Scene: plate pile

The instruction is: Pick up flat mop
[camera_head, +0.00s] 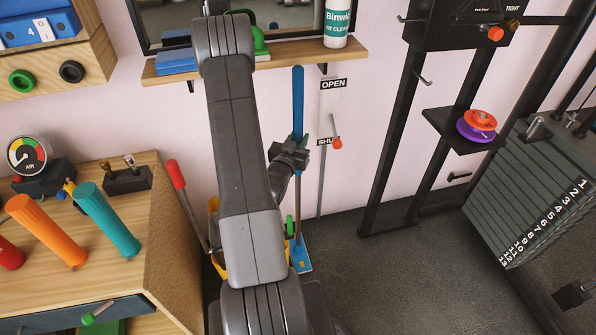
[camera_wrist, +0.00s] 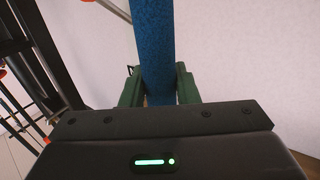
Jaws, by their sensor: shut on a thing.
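The flat mop (camera_head: 298,100) stands nearly upright by the wall, with a long blue handle and a blue head (camera_head: 301,258) low at the floor. My gripper (camera_head: 300,142) is shut on the blue handle, around its upper part. In the wrist view the blue handle (camera_wrist: 156,45) runs between the two green fingers of my gripper (camera_wrist: 158,88). My own arm hides part of the lower handle and part of the mop head. I cannot tell whether the head touches the floor.
A yellow bucket (camera_head: 214,206) and a red-handled tool (camera_head: 177,176) stand left of the mop, partly behind my arm. A shelf (camera_head: 300,50) with a white bottle (camera_head: 336,22) is above. An OPEN/SHUT lever panel (camera_head: 331,110) and a black rack (camera_head: 386,140) are at right. Floor (camera_head: 390,275) is clear.

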